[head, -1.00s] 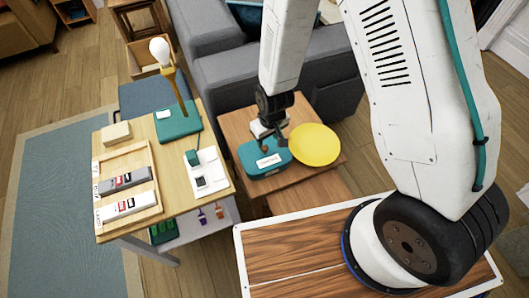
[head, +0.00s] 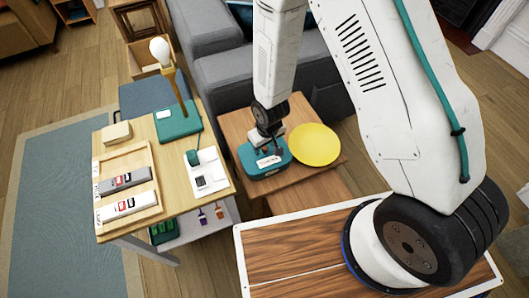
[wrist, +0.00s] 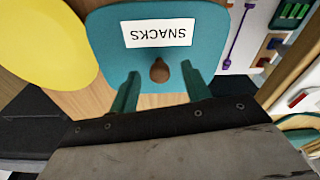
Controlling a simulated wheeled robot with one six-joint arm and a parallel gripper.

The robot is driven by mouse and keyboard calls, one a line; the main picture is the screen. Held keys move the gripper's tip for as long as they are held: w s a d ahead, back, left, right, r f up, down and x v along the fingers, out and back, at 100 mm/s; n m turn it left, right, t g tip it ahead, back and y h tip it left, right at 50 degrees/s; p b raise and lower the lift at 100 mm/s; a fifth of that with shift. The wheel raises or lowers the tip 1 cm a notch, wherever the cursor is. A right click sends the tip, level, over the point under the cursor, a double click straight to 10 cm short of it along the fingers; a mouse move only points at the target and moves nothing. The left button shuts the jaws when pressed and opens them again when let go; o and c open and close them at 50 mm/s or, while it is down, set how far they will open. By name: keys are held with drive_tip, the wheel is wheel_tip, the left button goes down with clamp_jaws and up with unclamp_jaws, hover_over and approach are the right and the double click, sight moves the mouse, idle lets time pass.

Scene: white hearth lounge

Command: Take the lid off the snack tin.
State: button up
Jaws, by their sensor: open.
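The teal snack tin (head: 250,165) stands on a small wooden table, with its lid on. In the wrist view the lid (wrist: 105,42) shows a white label (wrist: 160,32) reading SNACKS and a round brown knob (wrist: 160,70). My gripper (head: 272,150) is over the tin in the head view. In the wrist view its two teal fingers (wrist: 160,88) are open, one on each side of the knob's near side, with nothing between them. I cannot tell the height of the fingertips above the lid. The tin's walls are mostly hidden from above.
A yellow plate (head: 314,145) lies right of the tin on the same wooden table (head: 235,125). A grey sofa (head: 225,80) stands behind. To the left, a workbench (head: 165,195) holds a lamp, a teal box and trays. Bare tabletop shows in front of the tin.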

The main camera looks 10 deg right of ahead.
clamp_jaws()
drive_tip(key=shift+r, duration=0.15)
